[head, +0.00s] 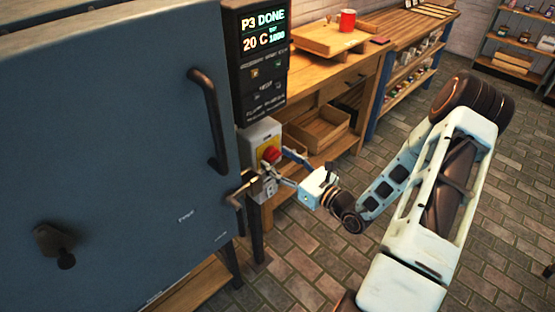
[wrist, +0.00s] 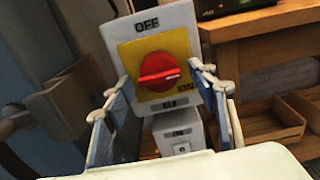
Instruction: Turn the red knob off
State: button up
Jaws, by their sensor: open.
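The red knob (wrist: 158,71) sits on a yellow plate on a grey switch box (wrist: 165,25), with OFF printed above it and ON at the plate's lower right. In the wrist view its grip bar lies roughly sideways, pointing toward the ON side. The knob also shows in the head view (head: 271,155) on the box beside the kiln. My gripper (wrist: 160,85) is open, with one finger on each side of the knob in the wrist view. Whether either finger touches the knob, I cannot tell. Nothing is held.
The large blue-grey kiln (head: 110,150) with a dark door handle (head: 207,120) stands left of the box. A display panel (head: 262,35) reads P3 DONE, 20 C. A wooden bench with a red mug (head: 347,20) stands behind. The brick floor at right is open.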

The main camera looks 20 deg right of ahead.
jog(key=shift+w+a, duration=0.15)
jog(key=shift+w, duration=0.1)
jog(key=c, duration=1.1)
jog(key=shift+f+n, duration=0.1)
jog(key=shift+n, duration=0.2)
jog(key=n+b, duration=1.7)
jog(key=b, duration=0.2)
jog(key=shift+r+n, duration=0.2)
jog(key=shift+n, duration=0.1)
